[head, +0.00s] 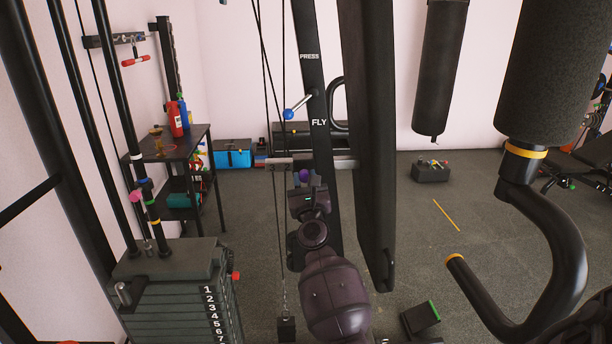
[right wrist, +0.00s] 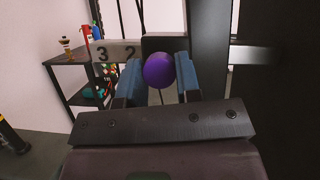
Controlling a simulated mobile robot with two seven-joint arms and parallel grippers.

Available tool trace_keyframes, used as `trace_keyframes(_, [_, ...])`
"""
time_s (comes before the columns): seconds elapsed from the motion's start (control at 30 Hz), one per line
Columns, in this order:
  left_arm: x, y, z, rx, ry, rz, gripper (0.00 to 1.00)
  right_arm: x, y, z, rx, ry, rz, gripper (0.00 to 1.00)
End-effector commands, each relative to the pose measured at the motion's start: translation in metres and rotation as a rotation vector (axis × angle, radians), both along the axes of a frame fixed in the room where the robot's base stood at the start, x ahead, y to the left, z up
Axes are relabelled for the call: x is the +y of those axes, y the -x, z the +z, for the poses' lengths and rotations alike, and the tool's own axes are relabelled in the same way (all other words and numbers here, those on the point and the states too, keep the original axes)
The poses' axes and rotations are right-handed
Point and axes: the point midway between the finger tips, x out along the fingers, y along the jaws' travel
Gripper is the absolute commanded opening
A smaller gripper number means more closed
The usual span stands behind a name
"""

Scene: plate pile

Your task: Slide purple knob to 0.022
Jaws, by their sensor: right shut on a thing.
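The purple knob (head: 303,175) sits on a horizontal grey bar (head: 279,162) beside the black upright marked PRESS and FLY. My right gripper (head: 304,183) reaches up to it from below and is shut on it. In the right wrist view the knob (right wrist: 159,71) is round and glossy, held between two blue-grey fingers. The bar (right wrist: 113,51) behind it carries the numbers 3 and 2, left of the knob. A dark block (right wrist: 163,44) stands just behind the knob and hides part of the scale. My left gripper is not in view.
The black upright (head: 311,80) and a long dark pad (head: 366,130) stand close by the right arm. A shelf with bottles (head: 182,150) stands further left. Open floor (head: 450,240) lies to the right.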

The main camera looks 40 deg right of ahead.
Motion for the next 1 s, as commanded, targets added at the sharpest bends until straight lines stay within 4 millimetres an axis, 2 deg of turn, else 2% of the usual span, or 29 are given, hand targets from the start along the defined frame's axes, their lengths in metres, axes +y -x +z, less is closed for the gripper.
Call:
trace_keyframes(0.23, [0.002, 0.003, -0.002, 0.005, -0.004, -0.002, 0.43, 0.002, 0.002, -0.001, 0.0, -0.001, 0.0, 0.0])
trace_keyframes(0.27, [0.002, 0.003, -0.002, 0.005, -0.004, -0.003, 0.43, 0.002, 0.002, -0.001, 0.0, -0.001, 0.0, 0.33])
trace_keyframes(0.43, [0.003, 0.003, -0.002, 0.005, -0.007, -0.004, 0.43, 0.002, 0.002, -0.001, 0.0, -0.001, 0.0, 0.57])
trace_keyframes(0.77, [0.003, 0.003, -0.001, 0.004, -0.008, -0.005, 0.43, 0.002, 0.004, -0.001, 0.0, -0.001, 0.0, 0.57])
trace_keyframes(1.0, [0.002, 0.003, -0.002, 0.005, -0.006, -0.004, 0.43, 0.015, 0.029, -0.015, 0.001, -0.002, 0.0, 0.57])
